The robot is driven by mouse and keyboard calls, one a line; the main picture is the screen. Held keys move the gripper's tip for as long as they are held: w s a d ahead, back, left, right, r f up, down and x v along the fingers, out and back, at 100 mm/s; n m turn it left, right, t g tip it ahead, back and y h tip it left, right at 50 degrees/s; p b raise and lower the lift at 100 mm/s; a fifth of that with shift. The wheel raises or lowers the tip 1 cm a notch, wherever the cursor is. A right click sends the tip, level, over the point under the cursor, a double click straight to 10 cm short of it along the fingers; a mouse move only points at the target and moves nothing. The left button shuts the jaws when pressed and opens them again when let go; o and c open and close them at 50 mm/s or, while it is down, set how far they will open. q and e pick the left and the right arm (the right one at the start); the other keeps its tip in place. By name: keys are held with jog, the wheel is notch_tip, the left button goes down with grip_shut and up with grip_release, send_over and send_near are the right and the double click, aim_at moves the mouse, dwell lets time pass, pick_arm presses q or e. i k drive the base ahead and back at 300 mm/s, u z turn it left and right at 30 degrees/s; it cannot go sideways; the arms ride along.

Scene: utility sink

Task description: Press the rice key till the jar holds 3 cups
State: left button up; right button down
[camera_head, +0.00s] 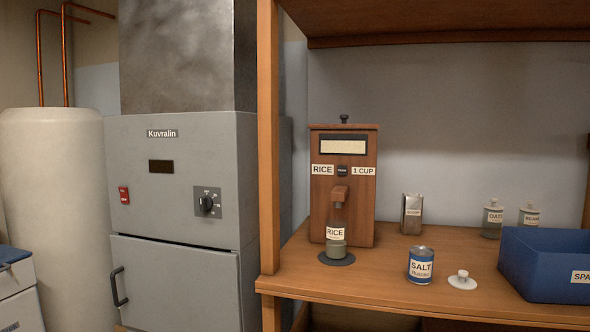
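A wooden rice dispenser (324,215) stands upright on the shelf, with a window near its top. Its small dark key (342,171) sits between a "RICE" label and a "1 CUP" label. A spout (339,194) sticks out below the key. A glass jar (336,243) labelled "RICE" stands upright under the spout on a round dark mat (337,259). Its lower part looks filled, but I cannot tell the number of cups. Neither of my grippers is in view.
A salt can (421,265), a white lid (462,281) and a blue bin (545,270) stand right of the jar. A metal tin (412,214) and small jars (493,218) are behind. A wooden post (268,140) rises at the shelf's left end, beside a grey furnace (180,200).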

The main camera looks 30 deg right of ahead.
aim_at(342, 170)
jog(key=z, duration=0.25)
jog(key=i, duration=0.7)
jog(key=z, duration=0.65)
